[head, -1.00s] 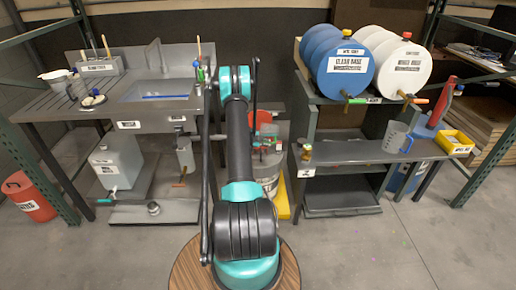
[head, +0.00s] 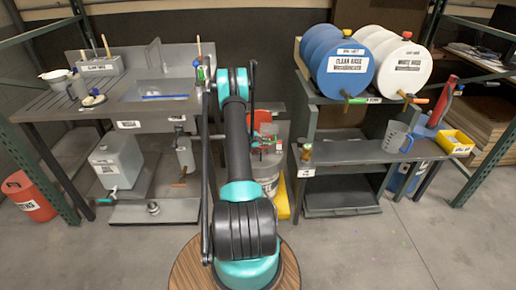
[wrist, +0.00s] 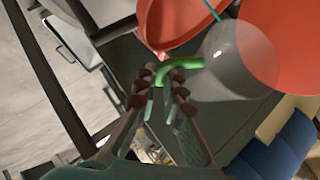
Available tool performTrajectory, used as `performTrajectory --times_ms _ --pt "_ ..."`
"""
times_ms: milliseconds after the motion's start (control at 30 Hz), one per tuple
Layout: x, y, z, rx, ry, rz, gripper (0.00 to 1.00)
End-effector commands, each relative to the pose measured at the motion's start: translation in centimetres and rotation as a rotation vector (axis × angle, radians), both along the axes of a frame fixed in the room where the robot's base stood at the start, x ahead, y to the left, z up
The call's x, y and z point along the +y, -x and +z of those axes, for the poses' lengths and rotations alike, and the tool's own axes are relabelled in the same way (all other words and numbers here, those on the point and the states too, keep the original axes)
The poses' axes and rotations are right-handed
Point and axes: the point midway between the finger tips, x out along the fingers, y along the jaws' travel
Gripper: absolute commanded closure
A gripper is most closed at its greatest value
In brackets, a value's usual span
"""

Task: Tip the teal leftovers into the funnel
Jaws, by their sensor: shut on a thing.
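In the wrist view my gripper (wrist: 161,88) is shut on the green handle (wrist: 183,64) of a grey, translucent cup (wrist: 236,62). The cup is tilted, and its contents cannot be made out. Red-orange curved surfaces, apparently a funnel (wrist: 176,22), lie close beyond the cup. Whether they touch it is unclear. A thin teal streak (wrist: 211,9) shows at the top; I cannot tell if it is liquid. In the head view a red piece (head: 262,117), likely the funnel, shows above a grey drum (head: 266,172), partly behind my arm. My gripper is mostly hidden there.
A sink bench (head: 120,108) stands at left. A rack at right carries a blue drum (head: 345,66) and a white drum (head: 403,68) above a lower shelf (head: 350,152) with a measuring jug (head: 397,137). The floor at front right is clear.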

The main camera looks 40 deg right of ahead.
Motion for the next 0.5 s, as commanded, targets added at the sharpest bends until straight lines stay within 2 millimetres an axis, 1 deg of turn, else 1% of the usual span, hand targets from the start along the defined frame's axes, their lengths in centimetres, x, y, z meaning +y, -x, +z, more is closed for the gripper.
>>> performTrajectory --times_ms 67,133,200,233,500 --pt "-0.2 0.1 0.0 -0.015 -0.025 -0.001 1.0" --pt "-0.5 0.4 -0.2 -0.066 -0.113 -0.006 1.0" --pt "-1.3 0.9 0.6 -0.111 -0.191 -0.007 1.0" --pt "-1.4 0.9 0.7 -0.123 -0.215 -0.006 1.0" --pt "-1.4 0.8 0.8 -0.142 -0.258 -0.001 1.0"
